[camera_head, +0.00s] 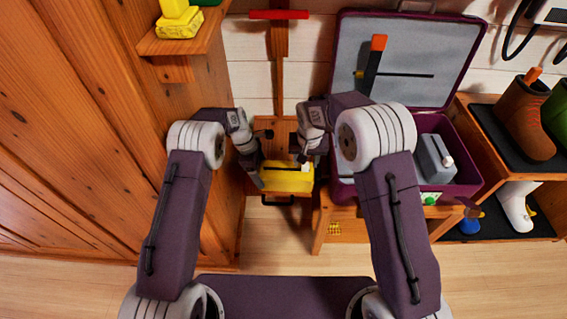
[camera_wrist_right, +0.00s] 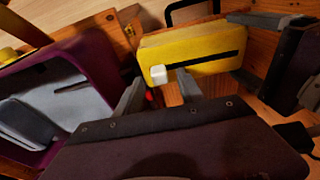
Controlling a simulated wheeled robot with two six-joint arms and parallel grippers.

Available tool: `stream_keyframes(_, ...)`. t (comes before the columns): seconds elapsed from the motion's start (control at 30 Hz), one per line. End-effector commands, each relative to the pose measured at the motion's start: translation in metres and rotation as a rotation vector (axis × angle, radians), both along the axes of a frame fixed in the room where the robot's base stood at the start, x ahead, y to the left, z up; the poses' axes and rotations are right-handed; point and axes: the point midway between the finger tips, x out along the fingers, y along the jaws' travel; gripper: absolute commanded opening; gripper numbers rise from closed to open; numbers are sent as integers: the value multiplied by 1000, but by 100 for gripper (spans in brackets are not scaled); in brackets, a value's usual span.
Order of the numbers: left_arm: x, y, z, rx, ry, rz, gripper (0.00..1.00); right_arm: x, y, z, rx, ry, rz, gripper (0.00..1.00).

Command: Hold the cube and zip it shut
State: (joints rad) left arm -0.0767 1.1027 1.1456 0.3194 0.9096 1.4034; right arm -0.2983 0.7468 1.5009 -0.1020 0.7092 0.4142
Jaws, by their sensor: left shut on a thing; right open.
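The yellow cube (camera_head: 287,181) sits on a wooden surface between my grippers. It also fills the upper middle of the right wrist view (camera_wrist_right: 205,40). A dark zip slot (camera_wrist_right: 210,63) runs along its face, with a white pull tab (camera_wrist_right: 158,74) at the left end of the slot in that view. My left gripper (camera_head: 258,174) is shut on the cube at its left side in the head view. My right gripper (camera_head: 305,160) is open near the cube's right end. In the right wrist view its fingers (camera_wrist_right: 160,92) are on either side of the pull tab, apparently without gripping it.
An open purple suitcase (camera_head: 466,190) stands on a wooden bench to the right, with a grey item (camera_head: 430,160) inside. A wooden wall (camera_head: 100,100) is close on the left. Shelves with boots (camera_head: 524,125) are at the far right. The floor (camera_head: 285,240) in front is clear.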

Motion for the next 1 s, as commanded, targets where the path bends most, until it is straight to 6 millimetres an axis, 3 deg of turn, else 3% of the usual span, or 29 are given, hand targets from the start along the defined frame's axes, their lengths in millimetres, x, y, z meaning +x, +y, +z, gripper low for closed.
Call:
stream_keyframes(0.13, 0, 0, 0, 0, 0, 0, 44, -3, 0, 20, 1, -3, 0, 45)
stream_keyframes(0.37, 0, 0, 0, 0, 0, 0, 44, -5, 0, 24, 0, 0, 0, 45)
stream_keyframes(0.4, 0, 0, 0, 0, 0, 0, 83, -5, 0, 24, 0, 0, 0, 45)
stream_keyframes(0.47, 0, 0, 0, 0, 0, 0, 99, -4, 0, 24, 0, -1, 0, 45)
stream_keyframes(0.77, 0, 2, 6, 0, -1, 0, 100, -4, 0, 24, 0, -1, 0, 45)
stream_keyframes(1.0, 2, 16, 61, 0, -5, 2, 100, -4, 0, 24, 0, -1, 0, 45)
